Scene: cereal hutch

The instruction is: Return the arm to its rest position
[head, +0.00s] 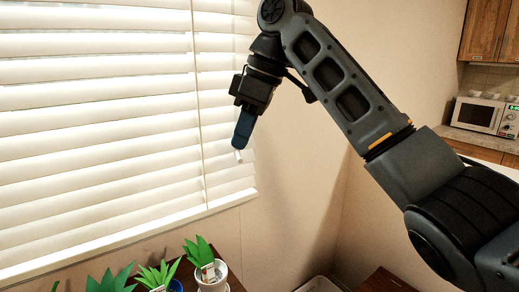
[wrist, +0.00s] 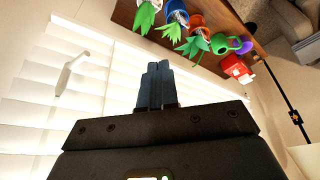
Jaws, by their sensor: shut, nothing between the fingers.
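My gripper (head: 241,141) hangs from the raised arm in front of the window blinds, fingers pointing down. In the wrist view my gripper (wrist: 156,74) shows its two blue fingers pressed together, with nothing between them. The arm is bent, its elbow high near the top of the head view. The gripper is apart from the plants below it.
White window blinds (head: 95,120) are close behind the gripper, with a white wand (wrist: 72,73) hanging. Several potted plants stand below on a brown surface, including a white pot (head: 212,278) and a red object (wrist: 237,69). A microwave (head: 477,115) is far right.

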